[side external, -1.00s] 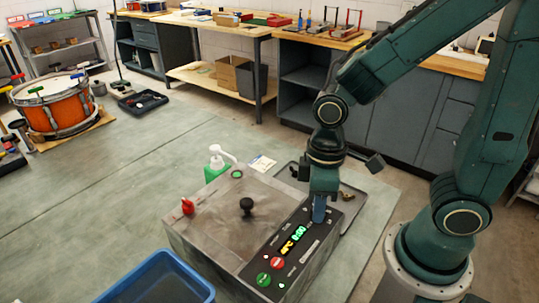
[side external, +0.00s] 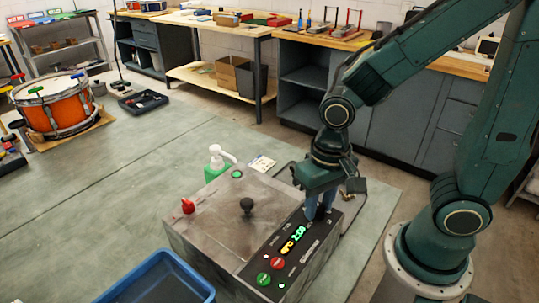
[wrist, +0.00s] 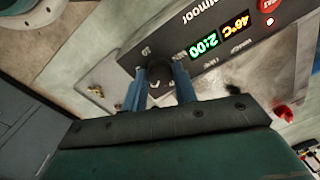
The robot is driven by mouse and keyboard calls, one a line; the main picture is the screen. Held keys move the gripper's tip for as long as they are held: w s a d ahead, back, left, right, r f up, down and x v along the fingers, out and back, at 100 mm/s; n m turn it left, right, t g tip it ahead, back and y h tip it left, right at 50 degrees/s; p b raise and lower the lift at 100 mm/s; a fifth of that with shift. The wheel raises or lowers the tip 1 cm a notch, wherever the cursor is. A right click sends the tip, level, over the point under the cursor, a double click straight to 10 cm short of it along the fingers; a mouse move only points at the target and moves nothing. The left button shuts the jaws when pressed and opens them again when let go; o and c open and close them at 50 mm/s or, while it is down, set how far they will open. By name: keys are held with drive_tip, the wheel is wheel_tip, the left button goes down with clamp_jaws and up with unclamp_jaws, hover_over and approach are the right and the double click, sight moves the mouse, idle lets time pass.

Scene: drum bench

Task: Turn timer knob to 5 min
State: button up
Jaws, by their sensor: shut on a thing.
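The timer knob (wrist: 160,73) is dark and round, at the end of the black control panel (wrist: 197,71) in the wrist view. My gripper (wrist: 159,86) has one blue finger on each side of the knob and is shut on it. In the side view my gripper (side external: 318,214) points down at the far end of the panel, and its fingers mostly hide the knob. The green timer display (wrist: 204,46) reads 2:00. A yellow temperature display (wrist: 236,25), reading 40°C, is beside it.
The panel is on a grey metal box (side external: 205,218) with a black lid knob (side external: 247,204) and a red handle (side external: 188,206). A green-and-white pump bottle (side external: 216,166) stands behind it. A blue bin (side external: 160,279) is at the front.

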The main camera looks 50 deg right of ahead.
sight(323, 210)
drive_tip(key=m, duration=1.3)
drive_tip(key=shift+a+h, duration=0.1)
drive_tip(key=shift+h, duration=0.2)
drive_tip(key=o, duration=1)
drive_tip(key=shift+r, duration=0.1)
drive_tip(key=shift+s+r, duration=0.15)
drive_tip(key=shift+r, duration=2.15)
drive_tip(key=shift+s+r, duration=0.15)
drive_tip(key=shift+r, duration=2.1)
drive_tip(key=shift+s+r, duration=0.15)
drive_tip(key=shift+r, duration=2.15)
